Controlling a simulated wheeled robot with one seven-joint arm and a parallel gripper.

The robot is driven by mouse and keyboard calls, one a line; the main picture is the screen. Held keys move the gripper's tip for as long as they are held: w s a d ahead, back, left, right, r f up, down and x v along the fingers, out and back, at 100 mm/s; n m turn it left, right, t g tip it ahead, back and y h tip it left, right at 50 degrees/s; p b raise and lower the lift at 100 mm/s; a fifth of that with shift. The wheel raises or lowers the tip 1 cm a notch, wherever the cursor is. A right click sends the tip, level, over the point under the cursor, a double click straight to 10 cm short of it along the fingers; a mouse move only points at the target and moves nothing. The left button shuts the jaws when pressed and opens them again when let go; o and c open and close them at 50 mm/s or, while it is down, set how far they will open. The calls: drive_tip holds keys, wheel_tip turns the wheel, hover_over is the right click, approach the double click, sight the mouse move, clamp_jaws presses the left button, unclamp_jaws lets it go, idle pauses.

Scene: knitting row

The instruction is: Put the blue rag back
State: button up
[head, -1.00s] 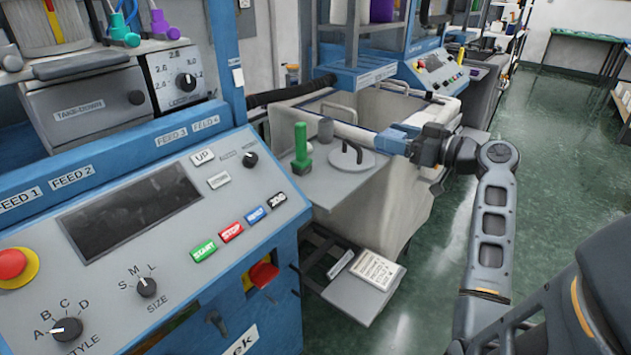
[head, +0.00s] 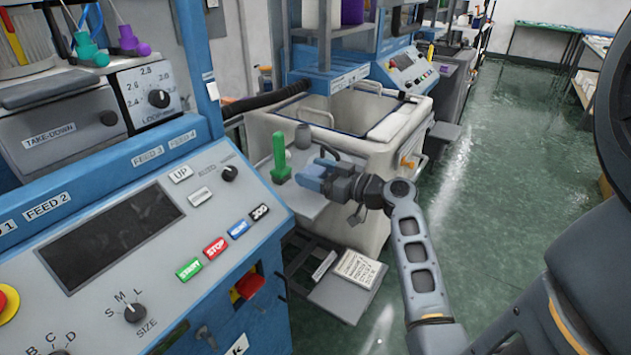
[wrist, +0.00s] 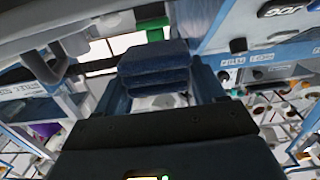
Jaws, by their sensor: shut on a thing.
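The blue rag (wrist: 155,68) is a dark blue folded cloth between my gripper's fingers in the wrist view. In the head view the rag (head: 311,176) shows as a small blue patch at the tip of my arm. My gripper (head: 324,174) is shut on it, over the small grey side shelf (head: 298,207) and just right of a green upright object (head: 280,158). I cannot tell whether the rag touches the shelf. My gripper hides part of the shelf.
A large pale bin (head: 375,165) is behind the shelf. The blue control panel (head: 150,250) is close on the left. A low shelf (head: 338,298) holds a printed card (head: 361,267). Green floor is open on the right.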

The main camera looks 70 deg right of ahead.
drive_tip(key=shift+f, duration=1.6)
drive_tip(key=shift+f, duration=0.2)
drive_tip(key=o, duration=0.9)
drive_tip(key=shift+o, duration=0.2)
drive_tip(key=shift+r, duration=0.15)
drive_tip(key=shift+r+p, duration=0.15)
drive_tip(key=shift+p, duration=0.15)
drive_tip(key=b+v, duration=0.3)
drive_tip(key=v, duration=0.9)
drive_tip(key=shift+s, duration=0.1)
